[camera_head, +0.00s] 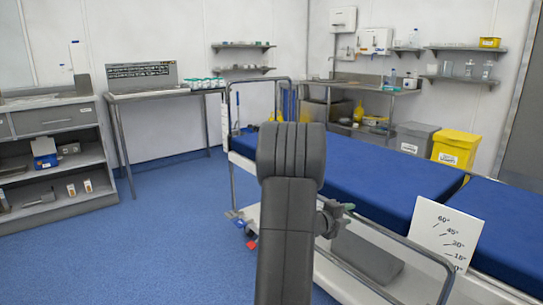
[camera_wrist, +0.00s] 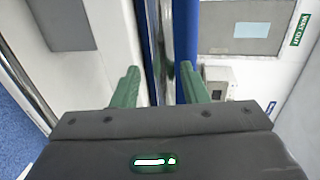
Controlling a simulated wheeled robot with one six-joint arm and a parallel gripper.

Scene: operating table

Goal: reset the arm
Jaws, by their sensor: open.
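My arm (camera_head: 286,230) rises from the bottom middle of the head view, in front of the operating table (camera_head: 345,175) with its blue mattress. Part of my gripper (camera_head: 345,208) shows small beside the arm, near the table's side rail. In the wrist view, my gripper (camera_wrist: 159,82) has two green fingers set apart with nothing held between them. Beyond them are a metal rail and a blue edge (camera_wrist: 184,40). The arm hides part of the table's near side.
A white angle card (camera_head: 442,232) stands at the table's right. A metal side table (camera_head: 165,94) and a shelf unit (camera_head: 60,120) stand at the left. A yellow bin (camera_head: 457,147) stands behind the table. Blue floor (camera_head: 160,235) is clear at left.

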